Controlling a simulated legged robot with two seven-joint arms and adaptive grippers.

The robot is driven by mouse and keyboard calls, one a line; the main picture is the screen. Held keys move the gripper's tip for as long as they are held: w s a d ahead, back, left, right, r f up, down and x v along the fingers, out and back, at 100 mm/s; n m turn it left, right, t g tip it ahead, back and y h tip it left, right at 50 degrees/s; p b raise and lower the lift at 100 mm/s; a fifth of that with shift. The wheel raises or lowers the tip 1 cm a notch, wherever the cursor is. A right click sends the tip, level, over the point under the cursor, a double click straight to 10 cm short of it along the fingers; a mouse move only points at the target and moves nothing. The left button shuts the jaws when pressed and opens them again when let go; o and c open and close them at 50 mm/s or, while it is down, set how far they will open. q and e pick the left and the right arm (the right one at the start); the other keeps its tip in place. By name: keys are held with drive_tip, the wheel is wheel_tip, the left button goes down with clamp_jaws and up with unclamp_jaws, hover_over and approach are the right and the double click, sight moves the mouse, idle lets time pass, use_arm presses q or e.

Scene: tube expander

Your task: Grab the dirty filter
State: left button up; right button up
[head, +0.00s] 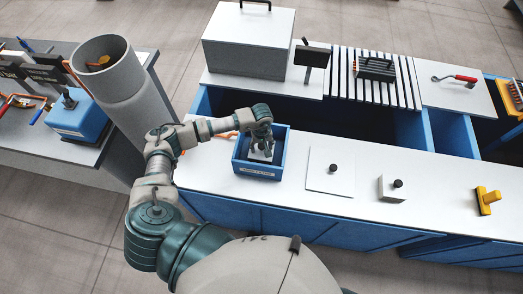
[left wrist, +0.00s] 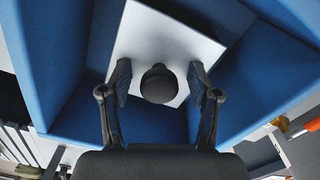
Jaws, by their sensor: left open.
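A blue open box (head: 250,169) with a small label on its front stands on the white counter. Inside it lies a white square filter plate with a black knob, mostly hidden by my left gripper (head: 261,149) in the head view. In the left wrist view the white filter (left wrist: 165,38) lies tilted in the picture against the blue walls, with its black knob (left wrist: 158,84) toward me. My left gripper (left wrist: 159,70) is open, with one finger on each side of the knob. Gaps show between the fingers and the knob. My right gripper is not in view.
On the counter to the right are a white plate with a knob (head: 331,180), a small white block with a knob (head: 391,190) and a yellow handle (head: 488,200). A grey cylinder (head: 118,85) stands left. The box walls (left wrist: 67,105) closely surround my gripper.

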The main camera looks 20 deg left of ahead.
use_arm(q)
drive_tip(key=shift+a, duration=0.1)
drive_tip(key=shift+d, duration=0.2)
clamp_jaws()
drive_tip(key=shift+r, duration=0.1)
